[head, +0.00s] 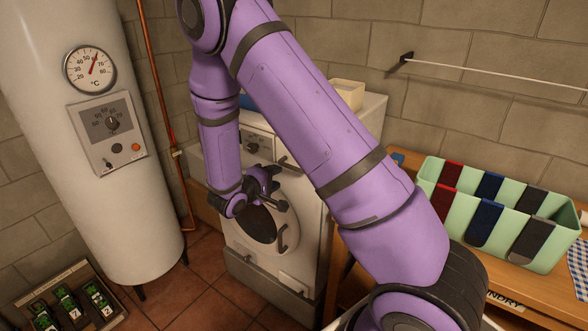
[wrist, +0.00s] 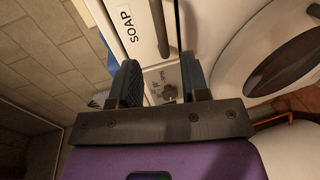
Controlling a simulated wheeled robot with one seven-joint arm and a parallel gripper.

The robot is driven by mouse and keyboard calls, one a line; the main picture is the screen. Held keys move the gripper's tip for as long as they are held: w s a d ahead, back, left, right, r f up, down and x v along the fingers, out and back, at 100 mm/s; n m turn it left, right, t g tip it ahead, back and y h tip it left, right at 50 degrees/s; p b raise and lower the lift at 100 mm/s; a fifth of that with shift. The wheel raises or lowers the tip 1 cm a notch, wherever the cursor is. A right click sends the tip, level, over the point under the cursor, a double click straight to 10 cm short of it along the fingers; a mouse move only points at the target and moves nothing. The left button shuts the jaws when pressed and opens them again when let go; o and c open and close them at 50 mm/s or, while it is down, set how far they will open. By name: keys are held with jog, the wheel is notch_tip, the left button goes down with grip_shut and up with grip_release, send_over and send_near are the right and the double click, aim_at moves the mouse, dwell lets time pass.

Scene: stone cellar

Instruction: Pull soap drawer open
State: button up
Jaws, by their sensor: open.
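The soap drawer (wrist: 141,30) is a white front marked SOAP at the top of the wrist view, with a dark bar handle (wrist: 161,28) along it. In the head view its dark handle (head: 287,161) shows on the upper front of the white washing machine (head: 303,218), partly behind my arm. The drawer looks closed. My gripper (wrist: 160,80) is open and empty; its fingers point at the machine's front around the control knob (wrist: 168,92), and the handle lies beyond the fingertips. In the head view my gripper (head: 270,190) is in front of the round door, below the panel.
The round door (wrist: 284,73) is close on the right in the wrist view. A white boiler (head: 95,200) stands left. A bench on the right holds a green bin (head: 546,209) with cloths over its rim. Some tiled floor (head: 185,285) is clear.

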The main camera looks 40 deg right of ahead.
aim_at(292, 168)
jog(key=x, duration=1)
jog(key=shift+d, duration=0.15)
grip_shut()
